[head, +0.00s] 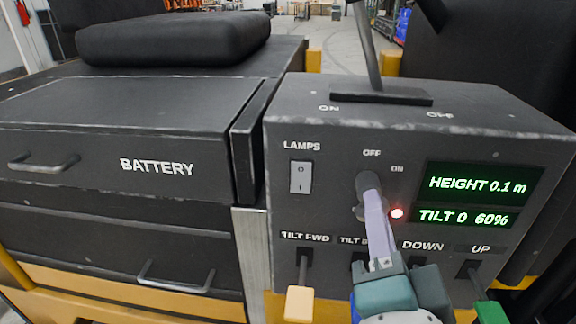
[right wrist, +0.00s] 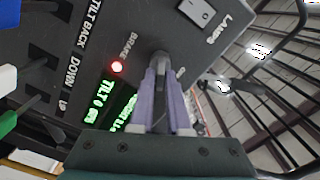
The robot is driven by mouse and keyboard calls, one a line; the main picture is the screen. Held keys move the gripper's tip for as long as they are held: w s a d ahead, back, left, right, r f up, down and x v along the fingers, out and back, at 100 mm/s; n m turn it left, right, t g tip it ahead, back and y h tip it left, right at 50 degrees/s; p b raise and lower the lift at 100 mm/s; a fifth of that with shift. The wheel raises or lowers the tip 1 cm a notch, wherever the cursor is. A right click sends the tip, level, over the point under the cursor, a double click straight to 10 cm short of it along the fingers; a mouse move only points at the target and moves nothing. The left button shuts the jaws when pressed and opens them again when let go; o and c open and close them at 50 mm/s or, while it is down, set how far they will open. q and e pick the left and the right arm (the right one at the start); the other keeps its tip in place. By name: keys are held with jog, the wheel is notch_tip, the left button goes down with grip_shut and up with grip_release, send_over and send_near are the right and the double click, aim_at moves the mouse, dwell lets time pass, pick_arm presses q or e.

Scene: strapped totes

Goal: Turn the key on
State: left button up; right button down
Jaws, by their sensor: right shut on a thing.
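The dark key switch (head: 363,187) sits on the front of the black control box, below the OFF label and to the left of the ON label. My right gripper (head: 373,196) reaches it from below, its pale purple fingers shut on the key. In the right wrist view, the right gripper's fingertips (right wrist: 160,76) close around the dark key (right wrist: 160,58). The gripper hides part of the key, so I cannot tell its exact angle. My left gripper is not in view.
A lit display (head: 478,196) reads HEIGHT 0.1 m and TILT 0 60%. A red light (head: 397,213) glows beside the key. The lamps switch (head: 301,177) is to the left. Levers with cream (head: 299,303) and green (head: 491,312) tips stick out below. Battery drawers (head: 120,165) stand at left.

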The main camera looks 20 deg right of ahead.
dwell(0.3)
jog(key=c, duration=1)
grip_release()
jog(key=shift+o, duration=0.2)
jog(key=shift+s, duration=0.1)
jog(key=b+v, duration=0.1)
jog(key=v, duration=0.9)
jog(key=shift+b, duration=0.4)
